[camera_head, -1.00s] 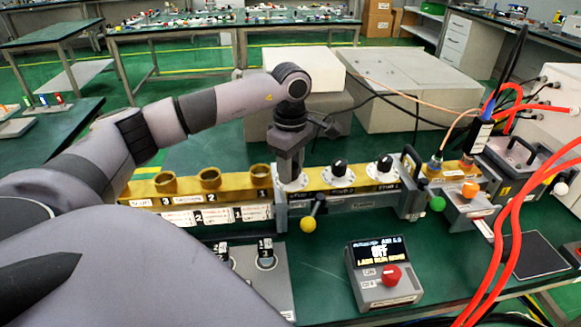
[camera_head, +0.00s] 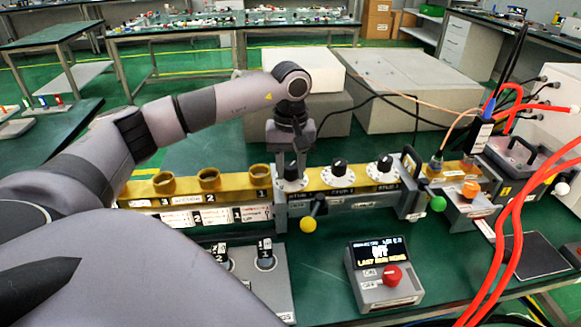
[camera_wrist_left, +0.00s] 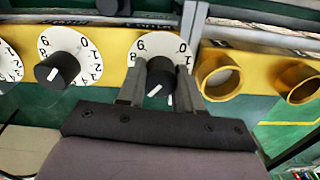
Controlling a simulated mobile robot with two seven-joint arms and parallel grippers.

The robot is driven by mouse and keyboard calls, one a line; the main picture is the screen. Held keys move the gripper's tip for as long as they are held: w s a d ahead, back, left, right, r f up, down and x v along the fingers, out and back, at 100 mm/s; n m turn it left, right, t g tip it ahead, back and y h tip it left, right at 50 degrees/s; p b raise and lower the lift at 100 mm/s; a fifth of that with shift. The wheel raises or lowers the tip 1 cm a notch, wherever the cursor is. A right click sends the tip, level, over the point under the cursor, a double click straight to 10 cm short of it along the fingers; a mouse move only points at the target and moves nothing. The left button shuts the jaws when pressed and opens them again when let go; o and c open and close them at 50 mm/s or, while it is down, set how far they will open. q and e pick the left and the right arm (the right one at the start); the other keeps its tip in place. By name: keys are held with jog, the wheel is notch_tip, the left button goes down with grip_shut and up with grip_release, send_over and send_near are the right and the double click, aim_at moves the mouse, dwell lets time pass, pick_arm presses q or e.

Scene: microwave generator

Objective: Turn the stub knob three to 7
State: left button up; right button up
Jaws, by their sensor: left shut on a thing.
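Three black stub knobs with white numbered dials stand in a row on the brass waveguide (camera_head: 315,181). Stub knob three (camera_head: 291,172) is the leftmost in the head view. My left gripper (camera_head: 290,163) reaches down over it from above and is shut on it. In the left wrist view the two fingers (camera_wrist_left: 158,84) sit on either side of the black knob (camera_wrist_left: 160,72). The white pointer mark faces toward my wrist. My right gripper is not in view.
The middle knob (camera_head: 339,166) and right knob (camera_head: 384,163) stand close to the right. Open brass ports (camera_head: 209,177) lie to the left. A yellow ball lever (camera_head: 308,225) sticks out in front. Red hoses (camera_head: 512,225) hang at the right, and a control box (camera_head: 384,275) stands at front.

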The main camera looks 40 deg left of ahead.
aim_at(291, 165)
pick_arm(q)
jog(key=m, duration=0.3)
jog(key=shift+r+m, duration=0.15)
jog(key=shift+m, duration=0.15)
jog(key=shift+w+m, duration=0.1)
jog(key=shift+m, duration=1.8)
jog(key=o, duration=0.8)
jog(key=shift+r+b, duration=0.4)
jog(key=shift+r, duration=3.15)
